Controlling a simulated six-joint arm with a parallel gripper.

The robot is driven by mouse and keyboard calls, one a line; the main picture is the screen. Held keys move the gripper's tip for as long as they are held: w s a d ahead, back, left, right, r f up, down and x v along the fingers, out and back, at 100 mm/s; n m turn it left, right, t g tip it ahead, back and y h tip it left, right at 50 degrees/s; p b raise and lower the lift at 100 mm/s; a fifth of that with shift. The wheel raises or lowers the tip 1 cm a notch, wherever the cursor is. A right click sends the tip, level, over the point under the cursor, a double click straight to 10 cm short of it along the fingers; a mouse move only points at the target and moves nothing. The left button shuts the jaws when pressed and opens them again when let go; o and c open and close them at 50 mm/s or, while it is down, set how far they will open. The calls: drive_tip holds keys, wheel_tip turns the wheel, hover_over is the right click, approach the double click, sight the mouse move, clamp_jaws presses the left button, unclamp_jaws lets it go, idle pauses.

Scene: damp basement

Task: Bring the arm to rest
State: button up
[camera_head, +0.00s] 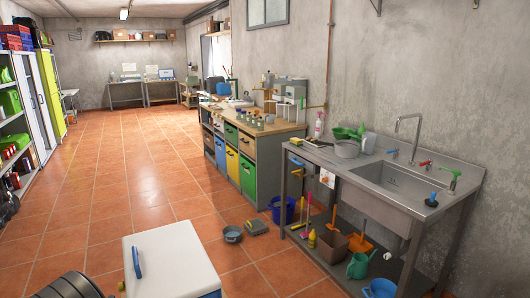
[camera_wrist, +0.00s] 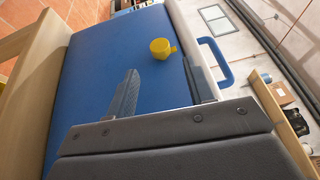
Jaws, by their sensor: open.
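My gripper (camera_wrist: 161,75) shows in the wrist view with its two grey fingers spread apart and nothing between them. Beyond the fingers is a broad blue face of a box (camera_wrist: 95,65) with a pale rim and a blue handle (camera_wrist: 215,62). A small yellow cup-shaped piece (camera_wrist: 162,49) shows against the blue face, past the fingertips; I cannot tell whether it is fixed there. In the head view, a white-topped box with a blue handle (camera_head: 172,262) stands at the bottom. My gripper is not seen in the head view.
A steel sink bench (camera_head: 390,185) stands at the right, with tools and buckets below. A workbench with coloured drawers (camera_head: 250,147) is behind it. Shelves and cabinets (camera_head: 35,95) line the left.

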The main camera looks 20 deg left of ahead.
drive_tip(key=v, duration=1.1)
drive_tip(key=s+a+r+m+h, duration=0.2)
drive_tip(key=a+r+m+h, duration=0.3)
drive_tip(key=m, duration=1)
drive_tip(key=shift+a+r+g+h, duration=0.3)
drive_tip(key=shift+a+r+h, duration=0.1)
drive_tip(key=shift+r+h, duration=0.55)
drive_tip(key=w+d+f+n+t+y, duration=0.1)
drive_tip(key=w+d+f+n+y, duration=0.35)
drive_tip(key=n, duration=0.95)
drive_tip(key=w+a+f+n+y, duration=0.1)
drive_tip(key=w+a+y, duration=0.1)
drive_tip(key=w, duration=0.4)
drive_tip(key=shift+f, duration=0.35)
drive_tip(key=shift+s+a, duration=0.1)
drive_tip(key=shift+a, duration=0.05)
